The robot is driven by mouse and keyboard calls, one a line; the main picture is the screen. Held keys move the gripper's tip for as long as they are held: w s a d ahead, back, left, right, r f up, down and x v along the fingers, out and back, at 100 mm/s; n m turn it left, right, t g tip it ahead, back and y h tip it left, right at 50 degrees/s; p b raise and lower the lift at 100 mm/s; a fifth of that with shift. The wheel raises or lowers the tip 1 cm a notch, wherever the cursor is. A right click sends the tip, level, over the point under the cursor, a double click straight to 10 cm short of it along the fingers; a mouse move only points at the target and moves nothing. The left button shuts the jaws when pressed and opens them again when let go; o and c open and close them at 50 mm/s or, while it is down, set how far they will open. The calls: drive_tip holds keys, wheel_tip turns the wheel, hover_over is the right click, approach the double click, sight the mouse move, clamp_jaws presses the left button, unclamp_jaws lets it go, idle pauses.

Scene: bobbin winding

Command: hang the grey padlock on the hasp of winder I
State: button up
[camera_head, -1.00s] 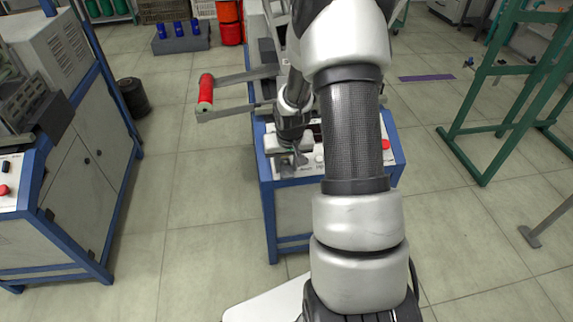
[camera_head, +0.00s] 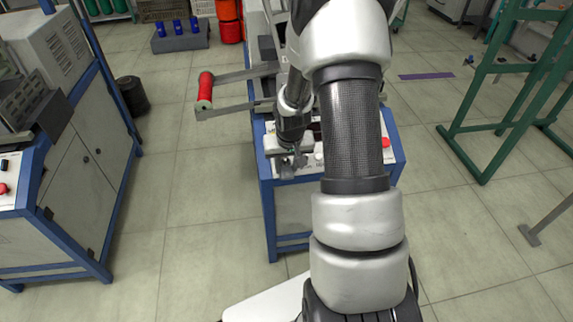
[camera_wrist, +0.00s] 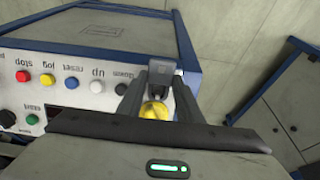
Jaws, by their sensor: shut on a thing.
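My gripper (camera_wrist: 160,92) is shut in the wrist view. A grey block (camera_wrist: 163,68) shows between its fingertips; I take it for the grey padlock, its shackle not clearly made out. A yellow rounded piece (camera_wrist: 153,110) shows between the fingers, nearer the palm; I cannot tell what it belongs to. The gripper is at the right end of a winder's button panel (camera_wrist: 62,84). In the head view my gripper (camera_head: 288,168) is at the front left of the blue-framed winder (camera_head: 268,200). The hasp is not clearly visible, and I cannot read the winder's letter.
The panel has several coloured buttons, including a yellow one (camera_wrist: 47,79) and a red one (camera_wrist: 22,76). A red roll (camera_head: 205,86) sticks out on arms left of the winder. Another machine (camera_head: 85,170) stands left, and a green frame (camera_head: 490,110) right. The floor between is clear.

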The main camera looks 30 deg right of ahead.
drive_tip(key=o, duration=1.1)
drive_tip(key=shift+s+f, duration=0.1)
drive_tip(key=shift+o, duration=0.2)
drive_tip(key=shift+r, duration=0.3)
drive_tip(key=p+v, duration=0.5)
drive_tip(key=v, duration=1.2)
drive_tip(key=shift+s+a+f, duration=0.1)
